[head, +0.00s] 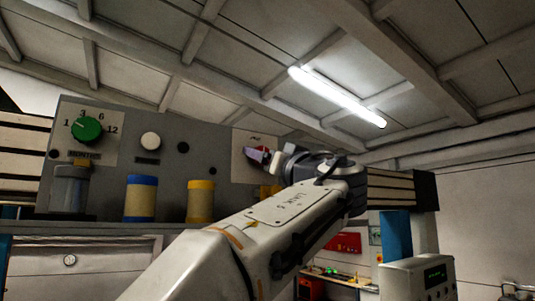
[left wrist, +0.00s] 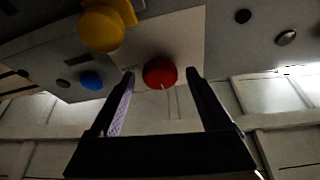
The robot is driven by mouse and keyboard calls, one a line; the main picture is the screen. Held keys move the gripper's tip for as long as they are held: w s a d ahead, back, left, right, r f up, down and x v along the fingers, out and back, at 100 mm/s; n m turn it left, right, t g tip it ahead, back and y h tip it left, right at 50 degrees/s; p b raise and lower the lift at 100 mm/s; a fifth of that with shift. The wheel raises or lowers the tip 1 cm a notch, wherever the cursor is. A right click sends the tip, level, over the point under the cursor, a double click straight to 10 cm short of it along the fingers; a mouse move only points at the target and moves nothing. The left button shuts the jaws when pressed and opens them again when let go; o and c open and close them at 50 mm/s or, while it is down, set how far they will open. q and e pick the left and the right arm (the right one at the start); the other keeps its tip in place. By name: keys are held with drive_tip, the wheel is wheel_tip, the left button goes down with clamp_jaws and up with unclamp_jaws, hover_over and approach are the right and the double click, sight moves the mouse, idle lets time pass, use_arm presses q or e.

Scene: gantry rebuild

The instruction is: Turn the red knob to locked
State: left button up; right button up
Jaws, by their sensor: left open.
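The red knob (left wrist: 159,73) sits on a pale plate on the panel in the left wrist view, with a small light mark at its lower edge. My left gripper (left wrist: 162,75) is open, its two dark fingers on either side of the knob. I cannot tell whether they touch it. In the head view my left gripper (head: 262,156) is at a white plate (head: 243,142) on the grey panel (head: 215,152). There the knob is mostly hidden by the gripper, and the plate's lettering is too small to read.
A green dial (head: 87,129), a white button (head: 150,141) and blue (head: 141,198) and yellow (head: 201,200) cylinders are on or in front of the panel at left. A yellow part (left wrist: 100,30) and a blue round part (left wrist: 92,80) lie left of the red knob in the wrist view.

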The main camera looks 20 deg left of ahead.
use_arm(q)
clamp_jaws()
drive_tip(key=shift+s+m, duration=0.1)
drive_tip(key=shift+m, duration=0.3)
drive_tip(key=shift+s+a+r+m+h+p, duration=0.25)
drive_tip(key=shift+m+h, duration=1.1)
drive_tip(key=shift+m, duration=2.1)
drive_tip(key=shift+w+d+r+m+h+p, duration=0.1)
drive_tip(key=shift+m+h+p, duration=0.25)
drive_tip(key=shift+m+h, duration=2)
drive_tip(key=shift+s+a+r+m+h+p, duration=0.1)
drive_tip(key=shift+m+h+p, duration=0.2)
drive_tip(key=shift+m, duration=4.2)
